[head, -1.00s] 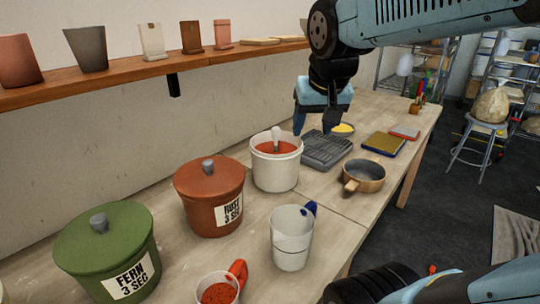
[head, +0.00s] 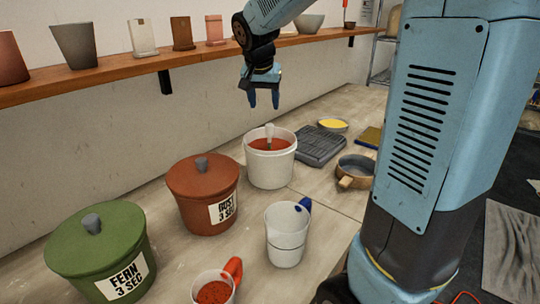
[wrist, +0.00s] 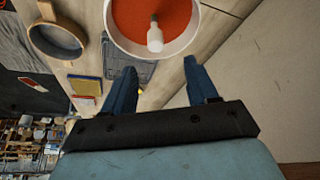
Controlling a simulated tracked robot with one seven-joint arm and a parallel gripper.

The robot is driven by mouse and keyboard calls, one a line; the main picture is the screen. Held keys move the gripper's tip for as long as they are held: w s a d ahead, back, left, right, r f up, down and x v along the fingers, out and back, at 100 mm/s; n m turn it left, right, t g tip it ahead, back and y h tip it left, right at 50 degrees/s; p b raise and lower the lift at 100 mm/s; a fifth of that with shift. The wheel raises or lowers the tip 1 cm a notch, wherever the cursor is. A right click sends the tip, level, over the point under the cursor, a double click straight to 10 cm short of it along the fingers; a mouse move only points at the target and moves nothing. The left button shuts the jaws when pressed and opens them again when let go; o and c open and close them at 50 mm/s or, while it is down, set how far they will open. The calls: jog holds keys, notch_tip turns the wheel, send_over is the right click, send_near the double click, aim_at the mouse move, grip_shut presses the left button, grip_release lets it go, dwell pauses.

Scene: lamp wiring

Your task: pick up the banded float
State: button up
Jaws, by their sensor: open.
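The float (head: 269,136) stands upright in a white bucket (head: 270,172) of red-orange liquid, its pale top above the surface. In the wrist view the float (wrist: 155,36) is a white, rounded stem with a darker band near its far end. My gripper (head: 263,99) points down in the air above the bucket, its fingers apart and empty. In the wrist view the bucket (wrist: 195,40) lies beyond my gripper (wrist: 159,66), with the float roughly in line with the gap. The float's lower part is hidden in the liquid.
A rust lidded pot (head: 190,185), a green lidded pot (head: 100,245) and a white jug (head: 285,245) stand nearer. A grey ribbed tray (head: 320,145) and a wooden-handled pan (head: 357,168) lie beyond the bucket. A wall shelf (head: 110,75) with pots runs behind.

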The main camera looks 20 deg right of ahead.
aim_at(270, 133)
jog(key=x, duration=0.8)
jog(key=shift+w+d+f, duration=0.1)
jog(key=shift+w+f, duration=0.1)
jog(key=shift+f, duration=0.05)
jog(key=shift+s+d+x, duration=0.1)
jog(key=shift+d+x, duration=0.05)
jog(key=shift+x, duration=1.15)
jog(key=shift+s+d+x, duration=0.15)
jog(key=shift+x, duration=1.15)
jog(key=shift+c, duration=0.4)
grip_shut()
